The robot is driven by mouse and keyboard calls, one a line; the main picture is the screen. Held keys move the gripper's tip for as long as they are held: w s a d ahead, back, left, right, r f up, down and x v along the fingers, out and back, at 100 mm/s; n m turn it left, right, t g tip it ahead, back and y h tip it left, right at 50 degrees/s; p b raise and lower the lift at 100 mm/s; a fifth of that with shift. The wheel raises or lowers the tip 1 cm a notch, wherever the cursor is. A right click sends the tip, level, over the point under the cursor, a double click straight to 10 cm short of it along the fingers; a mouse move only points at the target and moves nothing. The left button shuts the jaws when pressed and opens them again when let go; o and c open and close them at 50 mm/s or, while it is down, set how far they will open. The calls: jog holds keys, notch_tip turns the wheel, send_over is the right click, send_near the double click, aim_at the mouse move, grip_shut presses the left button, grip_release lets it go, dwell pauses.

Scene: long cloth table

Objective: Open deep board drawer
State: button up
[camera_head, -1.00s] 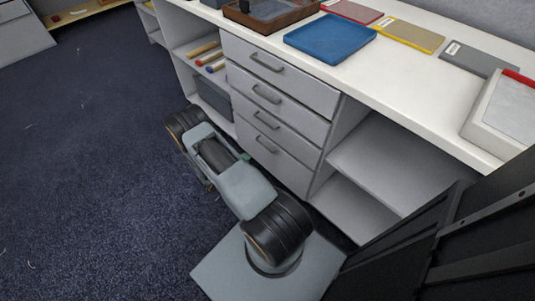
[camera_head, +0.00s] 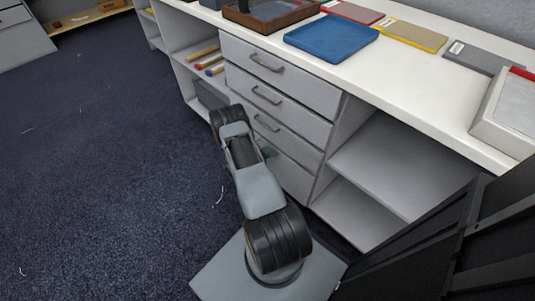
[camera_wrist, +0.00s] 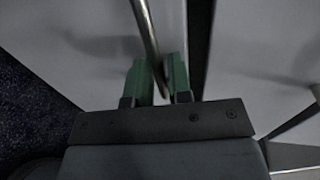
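A white cabinet has a stack of drawers, all shut, with grey bar handles. The bottom, deepest drawer (camera_head: 293,178) is partly covered by my arm, and its handle is hidden in the head view. My gripper (camera_head: 267,151) is mostly hidden behind my arm there, with only a bit of green showing by the bottom drawer's front. In the wrist view, my gripper's green fingers (camera_wrist: 158,78) stand a little apart. A grey handle bar (camera_wrist: 148,30) runs down between them. I cannot tell whether they press on it.
Blue tray (camera_head: 331,38) and brown tray (camera_head: 270,14) sit on the white tabletop (camera_head: 400,75). Open shelves flank the drawers; the right one (camera_head: 375,160) is empty. The dark carpet (camera_head: 100,170) to the left is clear.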

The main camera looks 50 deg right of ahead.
jog(key=shift+d, duration=0.3)
grip_shut()
dwell(0.3)
